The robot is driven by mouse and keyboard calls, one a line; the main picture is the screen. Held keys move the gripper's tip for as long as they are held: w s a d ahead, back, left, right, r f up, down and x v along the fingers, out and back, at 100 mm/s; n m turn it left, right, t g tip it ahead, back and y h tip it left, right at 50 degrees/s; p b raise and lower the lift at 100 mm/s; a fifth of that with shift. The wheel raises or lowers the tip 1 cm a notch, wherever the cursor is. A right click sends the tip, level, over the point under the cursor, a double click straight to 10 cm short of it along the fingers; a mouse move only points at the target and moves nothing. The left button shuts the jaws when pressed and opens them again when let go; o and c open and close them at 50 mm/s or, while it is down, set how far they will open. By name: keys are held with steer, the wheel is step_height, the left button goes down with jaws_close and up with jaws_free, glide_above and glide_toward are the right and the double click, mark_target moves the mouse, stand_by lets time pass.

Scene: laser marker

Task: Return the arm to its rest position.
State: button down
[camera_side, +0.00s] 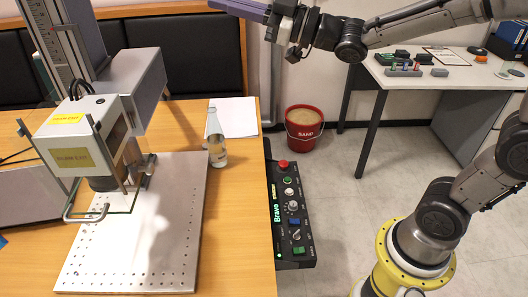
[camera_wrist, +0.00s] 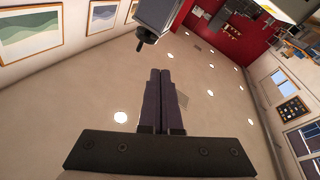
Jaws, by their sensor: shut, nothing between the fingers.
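My gripper (camera_side: 240,10) is at the top of the side view, raised well above the table and pointing left. Its long dark purple fingers lie together with nothing held. In the wrist view my gripper (camera_wrist: 160,76) shows its two dark fingers side by side and closed, with the ceiling behind them. My arm reaches from the yellow base at the lower right, and part of it runs out of the picture at the right.
The laser marker (camera_side: 88,135) stands over a perforated metal plate (camera_side: 150,235) on the wooden table (camera_side: 240,220). A bottle (camera_side: 216,140) stands beside the plate. A control panel (camera_side: 290,215) lines the table edge. A red sand bucket (camera_side: 303,128) is on the floor. A white table (camera_side: 450,75) holds small items.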

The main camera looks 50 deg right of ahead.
steer(key=s+d+f+m+g+h, duration=0.2)
steer(key=s+d+f+m+h, duration=0.2)
steer(key=s+d+m+h, duration=0.5)
steer(key=s+d+f+m+g, duration=0.1)
steer(key=s+f+g, duration=0.9)
steer(key=s+f, duration=0.7)
steer(key=shift+s+h, duration=0.4)
steer(key=shift+s, duration=0.15)
